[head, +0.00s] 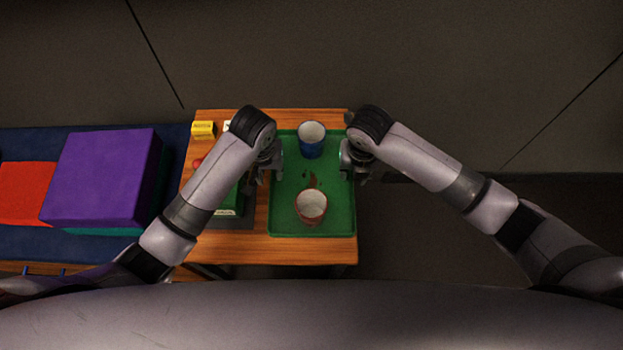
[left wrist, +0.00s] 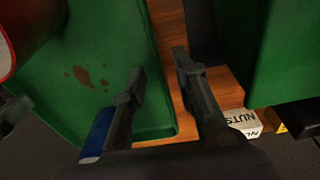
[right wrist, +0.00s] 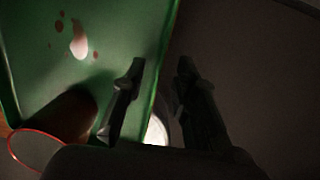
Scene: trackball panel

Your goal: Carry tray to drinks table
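The green tray (head: 285,215) lies on the wooden table, with a blue cup (head: 312,143) at its far end and a red-rimmed cup (head: 311,210) nearer me. Brown-red stains (left wrist: 85,77) mark its floor between them. My left gripper (head: 268,163) is at the tray's left edge; in the left wrist view its fingers (left wrist: 160,75) stand apart, one on each side of the rim. My right gripper (head: 354,165) is at the right edge; in the right wrist view its fingers (right wrist: 160,70) are also apart, with the rim between them. No drinks table is identifiable.
A purple block (head: 100,178) and a red cushion (head: 27,193) lie further left. Dark floor lies right.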

